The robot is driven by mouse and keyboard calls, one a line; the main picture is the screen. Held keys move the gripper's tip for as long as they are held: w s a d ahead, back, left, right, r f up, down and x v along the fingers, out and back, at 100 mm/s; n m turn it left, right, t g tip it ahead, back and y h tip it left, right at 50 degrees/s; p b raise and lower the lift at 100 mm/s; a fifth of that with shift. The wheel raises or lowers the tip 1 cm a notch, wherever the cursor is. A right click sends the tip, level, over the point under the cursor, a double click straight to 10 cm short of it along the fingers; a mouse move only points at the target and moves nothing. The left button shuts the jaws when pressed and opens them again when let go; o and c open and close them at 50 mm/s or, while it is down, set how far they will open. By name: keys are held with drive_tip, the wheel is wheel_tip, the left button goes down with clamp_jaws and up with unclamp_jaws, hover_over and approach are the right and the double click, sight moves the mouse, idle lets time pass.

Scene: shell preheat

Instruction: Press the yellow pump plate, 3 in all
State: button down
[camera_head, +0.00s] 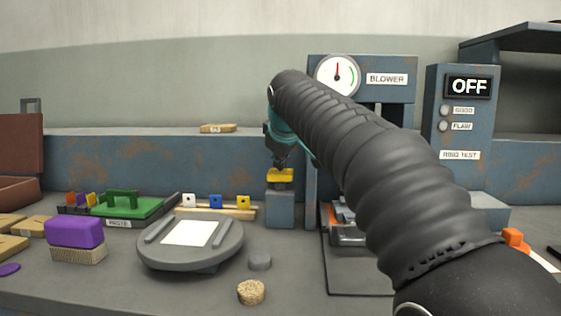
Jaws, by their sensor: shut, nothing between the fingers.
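The yellow pump plate (281,175) sits on top of a blue-grey block (280,207) near the back of the bench, left of the blower stand. My gripper (280,163) points down right above the plate, its fingers shut and empty. The fingertips are at or just over the plate; I cannot tell whether they touch it. My black-sleeved arm reaches in from the lower right and hides part of the blower and the bench behind it.
A round grey turntable (192,254) with a white square stands left of the pump. A grey disc (260,261) and a cork piece (251,292) lie in front. A green-topped tray (126,206) and purple block (74,232) are left. The blower gauge (337,76) and OFF display (468,87) stand right.

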sight(280, 172)
drive_tip(key=shift+r+p, duration=1.35)
drive_tip(key=shift+r, duration=0.15)
drive_tip(key=shift+r+p, duration=0.35)
drive_tip(key=shift+r, duration=2.15)
